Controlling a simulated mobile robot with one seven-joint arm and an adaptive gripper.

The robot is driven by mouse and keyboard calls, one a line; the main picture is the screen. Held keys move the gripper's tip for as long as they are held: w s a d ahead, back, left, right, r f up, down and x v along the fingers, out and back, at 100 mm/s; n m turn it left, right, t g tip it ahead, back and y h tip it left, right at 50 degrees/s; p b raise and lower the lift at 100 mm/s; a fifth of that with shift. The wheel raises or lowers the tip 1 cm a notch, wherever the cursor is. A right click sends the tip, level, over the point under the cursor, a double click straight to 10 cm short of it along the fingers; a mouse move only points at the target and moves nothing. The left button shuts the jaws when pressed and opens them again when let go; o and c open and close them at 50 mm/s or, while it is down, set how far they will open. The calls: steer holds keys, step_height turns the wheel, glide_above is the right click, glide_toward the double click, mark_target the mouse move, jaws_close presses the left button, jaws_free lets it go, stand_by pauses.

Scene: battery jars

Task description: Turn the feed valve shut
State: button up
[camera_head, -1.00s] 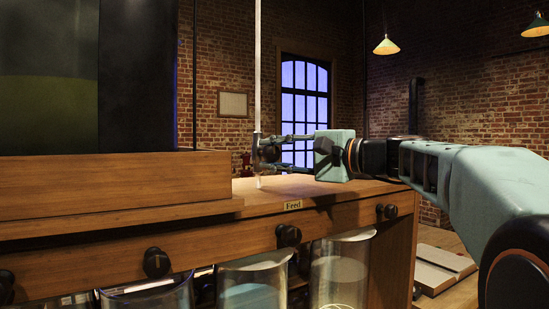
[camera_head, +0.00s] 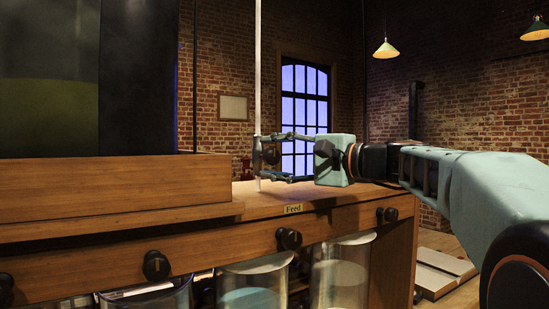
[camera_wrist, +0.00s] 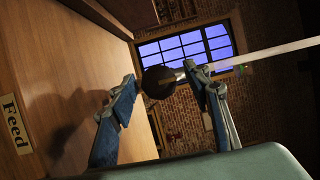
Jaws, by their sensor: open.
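The feed valve shows as a dark round knob (camera_wrist: 158,82) in the wrist view, at the foot of a pale upright tube (camera_head: 258,70). My gripper (camera_head: 264,157) is open around the knob, with one finger above and one below in the head view. The wrist view shows the knob between the two fingertips, with gaps beside it; I cannot tell whether either touches. The knob is small and dark in the head view, so its turn angle is unclear.
The wooden bench (camera_head: 330,192) lies just under my gripper. A large dark tank (camera_head: 138,75) in a wooden frame stands at left. Black knobs (camera_head: 289,238) line the bench front above several glass jars (camera_head: 254,285).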

steer(key=v, duration=1.2)
steer(key=shift+f, duration=0.1)
